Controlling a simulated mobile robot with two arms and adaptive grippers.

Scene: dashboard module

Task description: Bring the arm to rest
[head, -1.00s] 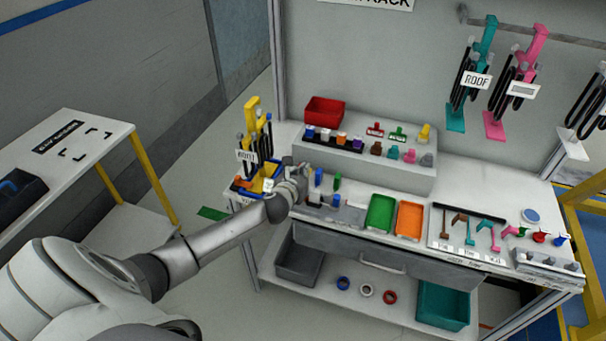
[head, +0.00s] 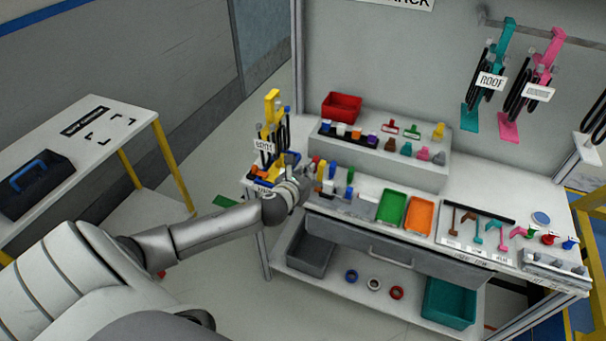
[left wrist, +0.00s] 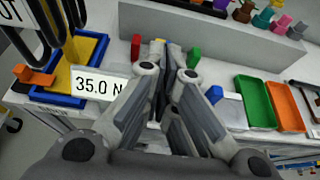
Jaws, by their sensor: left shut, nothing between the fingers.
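My left arm (head: 205,232) reaches in from the left in the head view. Its left gripper (head: 303,172) is over the left end of the workbench (head: 470,178), beside the yellow tool holder (head: 272,112). In the left wrist view the left gripper (left wrist: 172,75) has its fingers together with nothing between them. A white label reading "35.0 N" (left wrist: 98,87) shows left of the fingers, in front of a blue tray with a yellow inside (left wrist: 88,52). My right gripper is not in view.
A green tray (head: 391,210) and an orange tray (head: 419,215) lie right of the gripper. Small coloured parts stand close around it. A raised grey step (head: 400,168) with a red bin (head: 342,106) is behind. A side table (head: 140,125) with a dark toolbox stands at left.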

